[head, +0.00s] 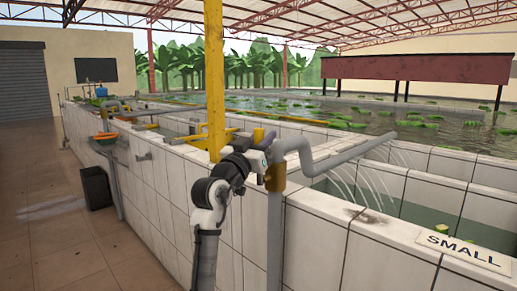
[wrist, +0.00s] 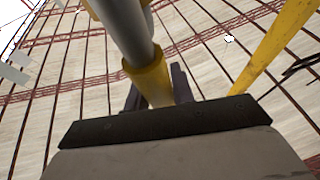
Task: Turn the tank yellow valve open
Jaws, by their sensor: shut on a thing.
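The yellow valve (head: 275,178) sits on a grey upright pipe (head: 274,230) at the near corner of the tiled tank. My gripper (head: 262,158) is at the valve from its left side in the head view. In the wrist view, the valve's yellow body (wrist: 150,82) stands between the two dark fingers of my gripper (wrist: 157,88), which is shut on it. The fingertips' exact contact is partly hidden behind the yellow body. Thin water jets (head: 370,185) fall from the grey horizontal pipe (head: 345,155) into the tank.
A yellow post (head: 214,80) stands just behind my arm. The tiled tank wall (head: 330,240) runs alongside. A sign reading SMALL (head: 464,250) lies on the rim at right. A black bin (head: 96,188) stands at left; the floor beyond is open.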

